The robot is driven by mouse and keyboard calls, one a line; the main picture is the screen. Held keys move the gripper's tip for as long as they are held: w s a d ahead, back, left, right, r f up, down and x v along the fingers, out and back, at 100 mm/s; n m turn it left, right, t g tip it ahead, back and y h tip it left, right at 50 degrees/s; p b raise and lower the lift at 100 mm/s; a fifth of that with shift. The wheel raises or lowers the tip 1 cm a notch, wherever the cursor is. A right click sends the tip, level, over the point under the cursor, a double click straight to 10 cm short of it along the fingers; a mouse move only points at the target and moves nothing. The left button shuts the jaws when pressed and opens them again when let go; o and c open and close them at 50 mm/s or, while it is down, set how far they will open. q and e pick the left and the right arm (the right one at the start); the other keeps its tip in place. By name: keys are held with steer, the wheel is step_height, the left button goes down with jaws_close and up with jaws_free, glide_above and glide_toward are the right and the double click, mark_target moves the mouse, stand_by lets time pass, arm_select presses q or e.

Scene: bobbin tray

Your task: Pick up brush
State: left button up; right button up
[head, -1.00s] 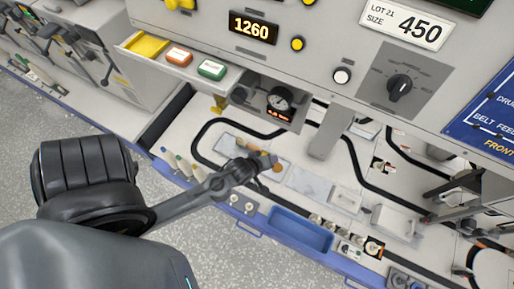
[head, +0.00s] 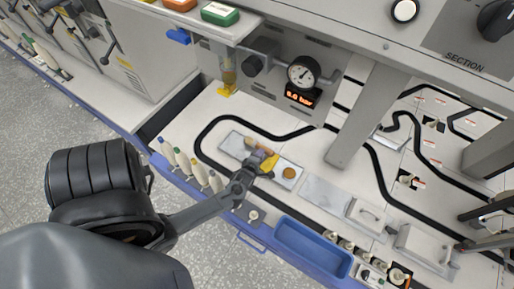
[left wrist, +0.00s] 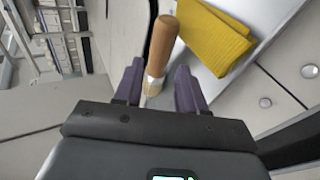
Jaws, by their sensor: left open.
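The brush (left wrist: 162,45) has a brown wooden handle and a pale lower end. In the left wrist view its lower end is between the two fingers of my left gripper (left wrist: 158,90), which is open. In the head view my left gripper (head: 257,168) is over the grey tray (head: 232,142). Contact between the fingers and the brush cannot be told. At the right edge of the head view, dark parts seem to be my right gripper (head: 484,213), cut off by the frame.
A yellow cloth (left wrist: 215,32) lies beside the brush on the tray. Several bobbins (head: 183,161) stand left of the tray. A blue bin (head: 312,247) is in front, and a pressure gauge (head: 301,72) hangs behind.

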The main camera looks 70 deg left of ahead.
mark_target(259, 146)
arm_select(q)
steer(key=shift+x, duration=0.85)
steer(key=b+x, duration=0.4)
steer(key=shift+s+a+f, duration=0.2)
steer(key=shift+s, duration=0.1)
steer(key=shift+w+a, duration=0.3)
steer(key=shift+w, duration=0.05)
steer(key=shift+d, duration=0.15)
steer(key=shift+c, duration=0.6)
jaws_close()
